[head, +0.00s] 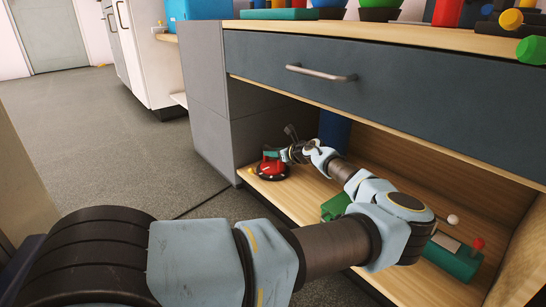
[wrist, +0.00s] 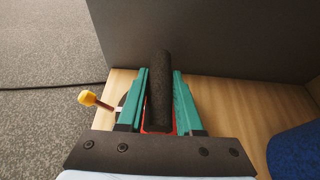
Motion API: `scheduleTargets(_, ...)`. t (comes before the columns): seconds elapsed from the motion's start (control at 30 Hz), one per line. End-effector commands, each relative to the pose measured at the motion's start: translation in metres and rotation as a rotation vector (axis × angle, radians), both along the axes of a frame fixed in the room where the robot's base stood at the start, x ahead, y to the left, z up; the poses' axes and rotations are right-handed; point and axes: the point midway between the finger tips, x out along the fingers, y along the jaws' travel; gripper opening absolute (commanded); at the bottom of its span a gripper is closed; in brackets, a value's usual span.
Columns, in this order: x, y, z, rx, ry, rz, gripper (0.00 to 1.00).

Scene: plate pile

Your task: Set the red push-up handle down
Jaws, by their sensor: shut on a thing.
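The red push-up handle (head: 272,168) is at the left front of the low wooden shelf (head: 300,192) in the head view. In the wrist view its black grip (wrist: 160,90) stands between the two teal fingers, with a little red showing below. My gripper (head: 274,155) is shut on the handle; it also shows in the wrist view (wrist: 158,75). My fingers hide part of the handle's base, and I cannot tell whether it rests on the shelf.
A yellow knob (wrist: 88,98) on a rod juts out left of my fingers. A blue cylinder (head: 334,130) stands behind. A green box with a red knob (head: 456,260) sits to the right. The drawer front (head: 420,90) overhangs the shelf; a grey side panel (head: 212,100) is at left.

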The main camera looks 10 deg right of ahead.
Motion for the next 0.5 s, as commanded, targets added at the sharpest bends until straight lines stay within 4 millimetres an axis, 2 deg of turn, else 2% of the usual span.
scheduleTargets(0.27,0.0006,0.0,0.0016,0.0,-0.003,-0.001,0.0)
scheduleTargets(0.3,0.0001,0.0003,-0.0004,0.0,0.0,0.0,0.38)
scheduleTargets(0.5,0.0,0.0003,-0.0004,0.0,0.0,0.001,0.6)
